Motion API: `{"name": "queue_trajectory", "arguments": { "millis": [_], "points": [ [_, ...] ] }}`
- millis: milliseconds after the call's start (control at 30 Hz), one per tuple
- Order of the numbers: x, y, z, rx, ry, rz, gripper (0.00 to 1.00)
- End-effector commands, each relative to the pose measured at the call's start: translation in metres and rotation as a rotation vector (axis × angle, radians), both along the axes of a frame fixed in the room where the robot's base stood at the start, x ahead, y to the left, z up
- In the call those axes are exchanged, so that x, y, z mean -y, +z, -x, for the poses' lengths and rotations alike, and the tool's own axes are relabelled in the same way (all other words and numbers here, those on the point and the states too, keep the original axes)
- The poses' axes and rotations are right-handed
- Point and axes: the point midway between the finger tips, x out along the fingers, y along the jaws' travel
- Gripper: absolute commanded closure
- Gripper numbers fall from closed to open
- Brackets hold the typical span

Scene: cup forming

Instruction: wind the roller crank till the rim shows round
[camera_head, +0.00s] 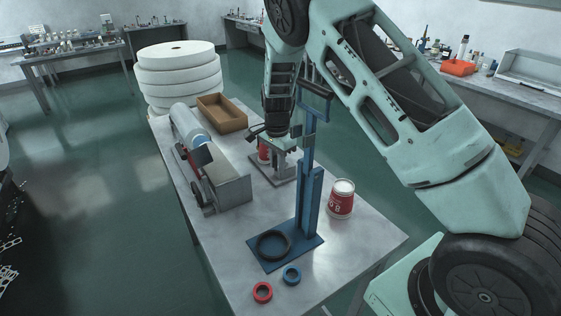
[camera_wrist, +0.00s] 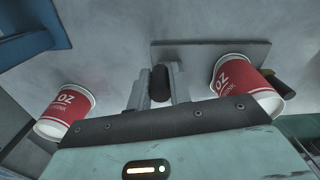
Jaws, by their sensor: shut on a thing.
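My gripper (camera_head: 283,150) is low over the grey base plate (camera_head: 287,177) of the roller in the middle of the table. In the wrist view my gripper (camera_wrist: 159,88) is shut on a black knob (camera_wrist: 160,82), which appears to be the crank's grip. A red and white paper cup (camera_wrist: 240,82) is at the roller, right of the fingers. In the head view this cup (camera_head: 264,152) is partly hidden by my gripper. The shape of its rim is too small to tell.
A second red and white cup (camera_head: 341,199) stands upright right of a blue stand (camera_head: 309,195) with a black ring on its base. A red ring (camera_head: 262,292) and a blue ring (camera_head: 292,275) lie in front. A grey cylinder machine (camera_head: 226,186) and brown tray (camera_head: 222,113) are left and behind.

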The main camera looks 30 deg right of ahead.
Motion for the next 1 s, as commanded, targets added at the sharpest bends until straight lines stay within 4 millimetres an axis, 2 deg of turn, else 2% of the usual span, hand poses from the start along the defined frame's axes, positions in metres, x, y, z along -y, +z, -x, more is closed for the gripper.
{"name": "queue_trajectory", "arguments": {
  "millis": [400, 1000],
  "points": [
    [-0.003, 0.002, -0.011, 0.005, -0.241, 0.001, 1.00],
    [-0.002, 0.002, -0.013, 0.005, -0.298, 0.000, 1.00]
  ]
}}
